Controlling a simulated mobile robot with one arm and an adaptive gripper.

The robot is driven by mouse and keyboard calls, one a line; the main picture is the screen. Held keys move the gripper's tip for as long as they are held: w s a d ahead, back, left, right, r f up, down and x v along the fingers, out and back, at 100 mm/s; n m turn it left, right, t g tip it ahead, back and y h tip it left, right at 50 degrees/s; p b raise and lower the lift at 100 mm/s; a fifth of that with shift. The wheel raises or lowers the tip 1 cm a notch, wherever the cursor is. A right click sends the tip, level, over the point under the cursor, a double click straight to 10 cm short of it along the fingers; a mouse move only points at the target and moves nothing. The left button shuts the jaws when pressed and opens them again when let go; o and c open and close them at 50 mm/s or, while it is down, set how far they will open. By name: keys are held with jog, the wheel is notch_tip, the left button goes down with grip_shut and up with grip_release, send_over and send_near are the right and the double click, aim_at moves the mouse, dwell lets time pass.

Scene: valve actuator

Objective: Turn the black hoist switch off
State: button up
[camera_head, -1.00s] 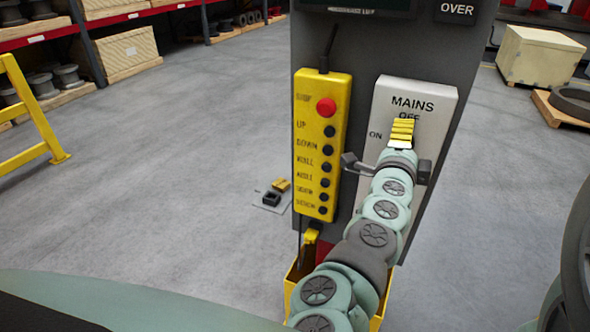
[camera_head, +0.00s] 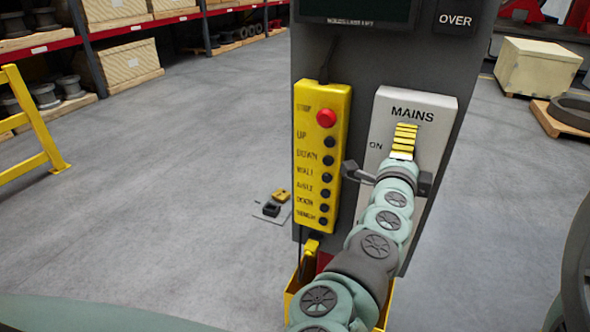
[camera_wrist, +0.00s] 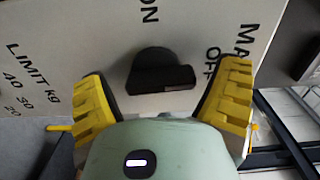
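The black hoist switch (camera_wrist: 160,75) shows in the wrist view as a dark rounded knob with a bar-like handle on the white MAINS panel. The panel (camera_head: 440,110) also shows in the head view, where my gripper hides the switch. In the wrist view, ON is printed above the switch and OFF to its right, beside the right finger. My gripper (camera_wrist: 165,80) is open, with one yellow-padded finger on each side of the switch. Gaps show between the fingers and the knob. In the head view my gripper (camera_head: 404,140) is in front of the panel, covering the OFF label.
A yellow pendant box (camera_head: 322,155) with a red button and several black buttons hangs just left of the panel. A dark screen (camera_head: 355,10) is above. A yellow bin (camera_head: 292,290) is below. A yellow rail (camera_head: 35,120) stands far left.

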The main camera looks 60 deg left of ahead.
jog(key=shift+o, duration=0.3)
jog(key=v, duration=1.2)
dwell(0.3)
jog(key=shift+s+a, duration=0.1)
dwell(0.4)
